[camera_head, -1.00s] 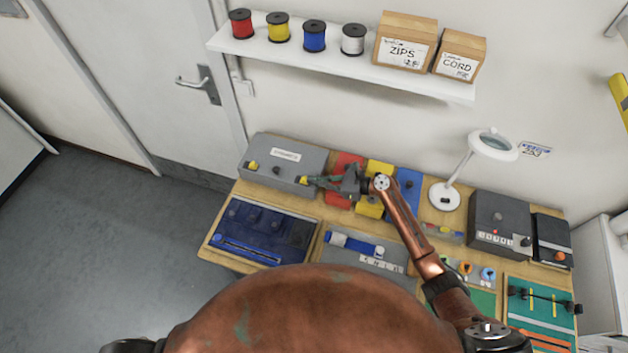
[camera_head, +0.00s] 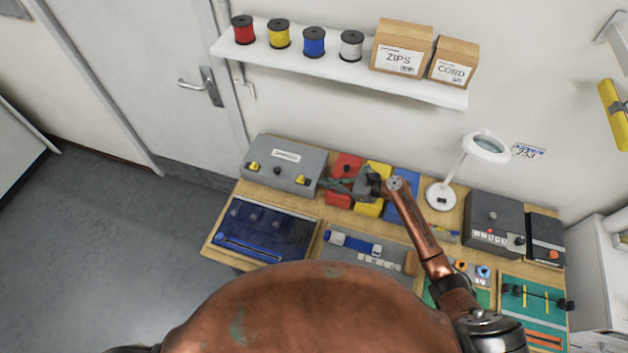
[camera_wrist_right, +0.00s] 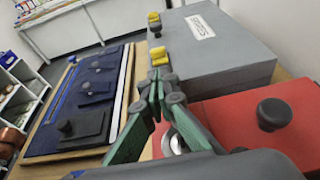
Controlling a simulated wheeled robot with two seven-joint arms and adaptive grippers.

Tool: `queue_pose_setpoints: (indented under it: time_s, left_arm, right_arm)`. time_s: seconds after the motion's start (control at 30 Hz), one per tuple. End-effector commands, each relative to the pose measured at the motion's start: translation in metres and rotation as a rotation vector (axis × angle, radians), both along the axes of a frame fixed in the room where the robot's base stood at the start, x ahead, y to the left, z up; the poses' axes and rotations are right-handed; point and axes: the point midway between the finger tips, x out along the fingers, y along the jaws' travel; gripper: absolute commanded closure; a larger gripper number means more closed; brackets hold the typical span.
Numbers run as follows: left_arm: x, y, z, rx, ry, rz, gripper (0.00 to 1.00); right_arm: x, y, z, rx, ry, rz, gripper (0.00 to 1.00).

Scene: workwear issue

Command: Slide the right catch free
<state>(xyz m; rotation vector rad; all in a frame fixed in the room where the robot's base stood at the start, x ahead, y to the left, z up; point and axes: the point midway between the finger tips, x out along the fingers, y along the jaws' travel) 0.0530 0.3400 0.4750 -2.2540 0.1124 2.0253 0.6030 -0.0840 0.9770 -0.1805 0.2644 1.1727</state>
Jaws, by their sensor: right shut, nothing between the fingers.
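The grey case (camera_head: 272,172) lies at the back left of the table, with a white label and a dark round knob. Its right yellow catch (camera_head: 300,180) is at the front right edge; the left yellow catch (camera_head: 252,166) is further left. In the right wrist view the right catch (camera_wrist_right: 158,56) shows just beyond the fingertips, with the left catch (camera_wrist_right: 155,26) behind it. My right gripper (camera_head: 325,184) is shut and empty, its green fingers pointing at the right catch with a small gap in the head view. My left gripper is not in view.
Red (camera_head: 347,166), yellow and blue blocks lie under and beside my right gripper. A magnifier lamp (camera_head: 440,195) and a grey box (camera_head: 494,222) stand to the right. A shelf hangs above.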

Motion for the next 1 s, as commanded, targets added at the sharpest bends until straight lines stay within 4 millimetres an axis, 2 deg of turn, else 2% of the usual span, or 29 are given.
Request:
queue_pose_setpoints:
  time_s: [0.03, 0.2, 0.4, 1.0]
  left_arm:
    - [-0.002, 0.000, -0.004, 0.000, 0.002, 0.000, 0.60]
    - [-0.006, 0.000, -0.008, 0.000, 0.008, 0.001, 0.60]
    - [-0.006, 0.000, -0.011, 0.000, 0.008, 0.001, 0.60]
    - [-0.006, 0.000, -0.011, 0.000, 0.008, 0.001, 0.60]
  right_arm:
    - [-0.006, -0.012, 0.000, -0.003, 0.001, 0.000, 1.00]
    - [-0.018, -0.043, 0.011, -0.003, 0.001, 0.000, 1.00]
    - [-0.027, -0.064, 0.019, -0.001, 0.002, 0.001, 1.00]
    - [-0.029, -0.069, 0.021, 0.000, 0.002, 0.001, 1.00]
